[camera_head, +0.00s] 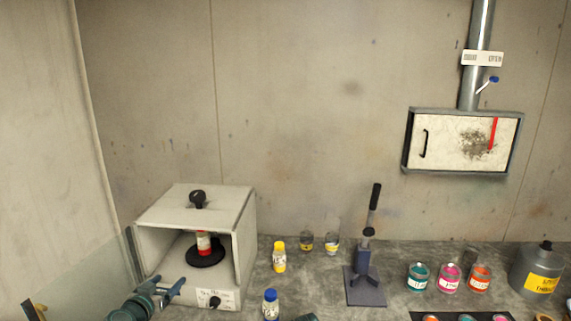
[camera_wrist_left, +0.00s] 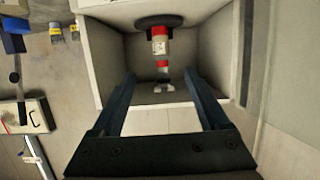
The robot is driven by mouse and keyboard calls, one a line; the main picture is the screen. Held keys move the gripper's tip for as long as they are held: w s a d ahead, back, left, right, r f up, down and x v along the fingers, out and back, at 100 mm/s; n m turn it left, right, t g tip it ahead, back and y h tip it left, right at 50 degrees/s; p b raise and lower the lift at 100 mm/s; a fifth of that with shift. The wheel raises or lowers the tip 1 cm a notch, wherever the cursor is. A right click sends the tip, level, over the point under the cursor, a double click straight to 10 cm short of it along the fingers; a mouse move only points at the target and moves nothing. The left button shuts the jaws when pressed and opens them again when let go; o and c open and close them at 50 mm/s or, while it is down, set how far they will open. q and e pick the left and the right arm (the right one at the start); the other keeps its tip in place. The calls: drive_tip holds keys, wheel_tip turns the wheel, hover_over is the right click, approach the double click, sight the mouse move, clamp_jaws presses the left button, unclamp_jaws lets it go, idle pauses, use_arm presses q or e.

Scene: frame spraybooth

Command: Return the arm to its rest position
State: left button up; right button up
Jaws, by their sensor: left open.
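My left arm comes in from the lower left in the head view. Its gripper (camera_head: 168,284) is open and empty, in front of the white open-fronted box machine (camera_head: 235,225). In the left wrist view the two dark fingers (camera_wrist_left: 160,78) stand apart, pointing at the machine's opening. Inside the machine a red-and-white container (camera_head: 204,243) stands on a black disc (camera_head: 206,257); the container also shows in the wrist view (camera_wrist_left: 160,46), beyond the fingertips and apart from them. My right gripper cannot be made out.
A yellow bottle (camera_head: 279,258), a blue-capped bottle (camera_head: 270,305) and two small jars stand right of the machine. Further right are a lever press (camera_head: 364,285), several paint cans and a grey thinner can (camera_head: 535,270). A glass panel edges the left. A wall cabinet (camera_head: 455,140) hangs above.

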use_arm(q)
drive_tip(key=s+d+f+m+g+h, duration=0.2)
drive_tip(key=d+f+g, duration=0.25)
drive_tip(key=d, duration=0.55)
drive_tip(key=s+d+f+m+g+h, duration=0.1)
drive_tip(key=s+d+f+g+h, duration=0.15)
drive_tip(key=d+f, duration=0.45)
drive_tip(key=s+d+f+g+y, duration=0.2)
drive_tip(key=s+d+g+y, duration=0.1)
drive_tip(key=s, duration=0.5)
drive_tip(key=s+d+f+g+y, duration=0.1)
drive_tip(key=s+d+g+y, duration=0.3)
drive_tip(key=s, duration=0.4)
drive_tip(key=d+g, duration=0.1)
drive_tip(key=d, duration=0.1)
drive_tip(key=shift+d+f, duration=0.3)
drive_tip(key=shift+f, duration=0.1)
drive_tip(key=shift+o, duration=0.4)
drive_tip(key=shift+w, duration=0.1)
